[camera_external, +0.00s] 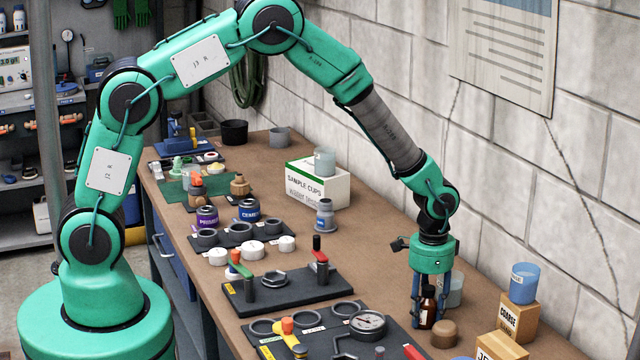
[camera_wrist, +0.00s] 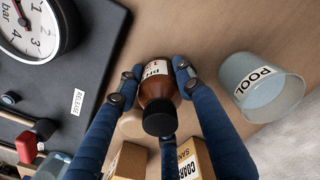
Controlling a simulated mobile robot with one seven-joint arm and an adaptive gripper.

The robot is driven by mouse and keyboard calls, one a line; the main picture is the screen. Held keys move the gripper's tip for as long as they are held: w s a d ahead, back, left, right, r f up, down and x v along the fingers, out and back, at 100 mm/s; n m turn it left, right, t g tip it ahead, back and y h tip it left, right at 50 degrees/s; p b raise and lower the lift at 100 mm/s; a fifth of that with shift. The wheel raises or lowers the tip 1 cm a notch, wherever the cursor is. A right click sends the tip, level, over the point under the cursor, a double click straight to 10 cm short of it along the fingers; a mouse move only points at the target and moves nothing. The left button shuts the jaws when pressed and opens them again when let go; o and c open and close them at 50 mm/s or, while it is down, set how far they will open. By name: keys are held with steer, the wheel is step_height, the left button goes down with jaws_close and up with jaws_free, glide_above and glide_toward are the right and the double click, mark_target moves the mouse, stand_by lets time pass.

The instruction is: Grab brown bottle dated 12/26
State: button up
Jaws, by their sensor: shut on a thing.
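A small brown bottle with a black cap and a white label stands on the brown bench near its right side (camera_external: 428,311). In the wrist view the brown bottle (camera_wrist: 157,88) sits between the blue fingers, cap toward the camera. The label is partly visible, with red marks and letters that look like "PH"; I cannot read a date. My gripper (camera_external: 430,305) points down and is shut on the bottle. In the wrist view my gripper (camera_wrist: 154,82) has fingers touching the bottle on both sides, with a third finger below it.
A translucent cup marked POOL (camera_wrist: 262,85) stands close right of the bottle. A round brown knob (camera_external: 444,334) is close in front. Wooden blocks, one marked COARSE (camera_external: 518,320) with a blue cup (camera_external: 523,283), stand right. A dark tray with a gauge (camera_external: 367,324) lies left.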

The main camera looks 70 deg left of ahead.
mark_target(429, 287)
step_height(429, 287, up, 10)
steer(key=shift+f+p, duration=0.1)
steer(key=shift+p, duration=0.4)
